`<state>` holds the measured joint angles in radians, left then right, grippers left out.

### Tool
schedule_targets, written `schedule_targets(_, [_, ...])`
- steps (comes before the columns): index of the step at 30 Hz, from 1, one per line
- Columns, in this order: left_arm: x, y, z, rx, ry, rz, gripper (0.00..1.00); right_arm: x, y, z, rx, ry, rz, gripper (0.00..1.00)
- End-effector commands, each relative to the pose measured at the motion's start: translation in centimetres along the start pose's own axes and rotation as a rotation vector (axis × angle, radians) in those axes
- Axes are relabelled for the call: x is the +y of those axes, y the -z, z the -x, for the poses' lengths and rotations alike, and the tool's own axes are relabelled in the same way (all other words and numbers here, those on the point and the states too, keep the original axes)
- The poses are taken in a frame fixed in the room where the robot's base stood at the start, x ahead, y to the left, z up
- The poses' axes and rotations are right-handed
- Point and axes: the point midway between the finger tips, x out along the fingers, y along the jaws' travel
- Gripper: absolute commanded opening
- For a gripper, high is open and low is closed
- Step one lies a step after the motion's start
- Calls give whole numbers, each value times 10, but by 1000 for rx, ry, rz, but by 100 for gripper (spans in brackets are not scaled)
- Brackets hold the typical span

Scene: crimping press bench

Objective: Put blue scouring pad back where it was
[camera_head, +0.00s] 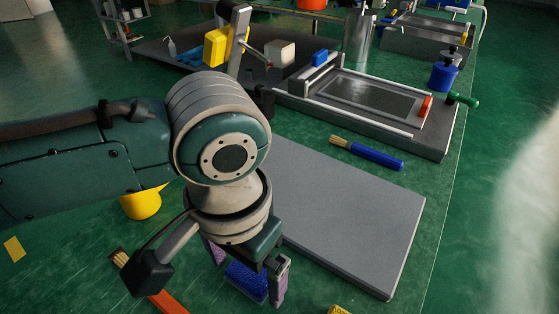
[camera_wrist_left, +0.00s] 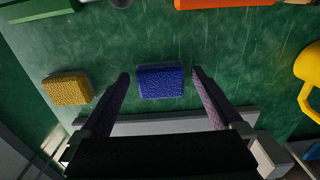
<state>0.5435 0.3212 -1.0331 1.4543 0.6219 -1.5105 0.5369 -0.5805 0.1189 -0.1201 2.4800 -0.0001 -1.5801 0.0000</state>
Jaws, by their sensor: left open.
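The blue scouring pad (camera_head: 247,283) lies on the green bench top, left of a grey board's near edge. In the left wrist view the blue scouring pad (camera_wrist_left: 160,82) lies flat between my left fingers. My left gripper (camera_head: 247,270) points down over it with its fingers open, one on each side. In the left wrist view a strip of green shows between each finger of the left gripper (camera_wrist_left: 160,79) and the pad, so I see no grip. My right gripper is in neither view.
A grey board (camera_head: 350,220) lies just right of the gripper. A yellow mug (camera_head: 140,205), an orange-handled brush (camera_head: 168,303) and a yellow sponge (camera_wrist_left: 68,89) lie nearby. A blue-handled brush (camera_head: 370,155) and a metal press fixture (camera_head: 365,100) are farther back.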

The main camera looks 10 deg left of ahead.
Motion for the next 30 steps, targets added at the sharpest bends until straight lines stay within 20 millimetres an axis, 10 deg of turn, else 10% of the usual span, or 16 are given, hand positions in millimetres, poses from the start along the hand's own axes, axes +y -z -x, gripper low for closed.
schedule_targets(15, [0, 1, 105, 2, -2, 0, 100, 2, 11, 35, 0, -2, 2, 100])
schedule_targets(30, [38, -18, 108, 99, -139, -45, 100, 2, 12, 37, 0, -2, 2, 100])
